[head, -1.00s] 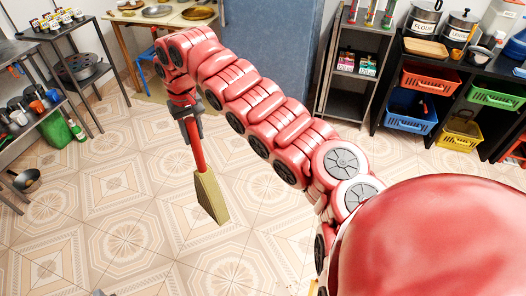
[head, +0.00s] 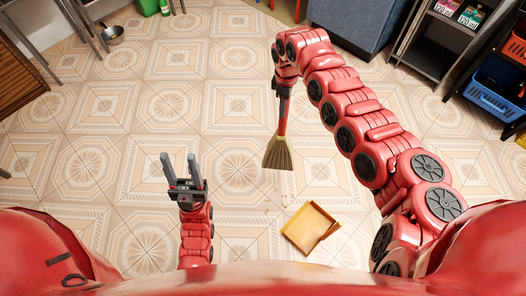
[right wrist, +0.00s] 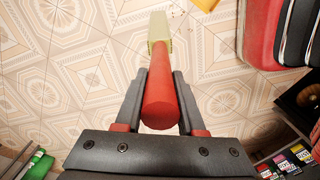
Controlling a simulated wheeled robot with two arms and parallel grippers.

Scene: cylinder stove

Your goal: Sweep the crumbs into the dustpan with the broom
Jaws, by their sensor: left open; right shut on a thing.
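The broom has a red handle and yellowish bristles (head: 279,152). My right gripper (head: 283,86) is shut on its handle, and the bristles point down toward the floor; I cannot tell whether they touch it. In the right wrist view the red handle (right wrist: 160,100) sits between the two fingers. The yellow dustpan (head: 294,232) lies on the floor, below and right of the broom in the head view. A few tiny crumbs (head: 284,199) lie on the tiles between broom and dustpan. My left gripper (head: 179,158) is open and empty, left of the dustpan.
The tiled floor (head: 150,110) around the broom and left gripper is clear. A metal pan (head: 113,36) lies at the upper left. A blue-grey cabinet (head: 355,22) and a shelf (head: 440,40) stand at the upper right.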

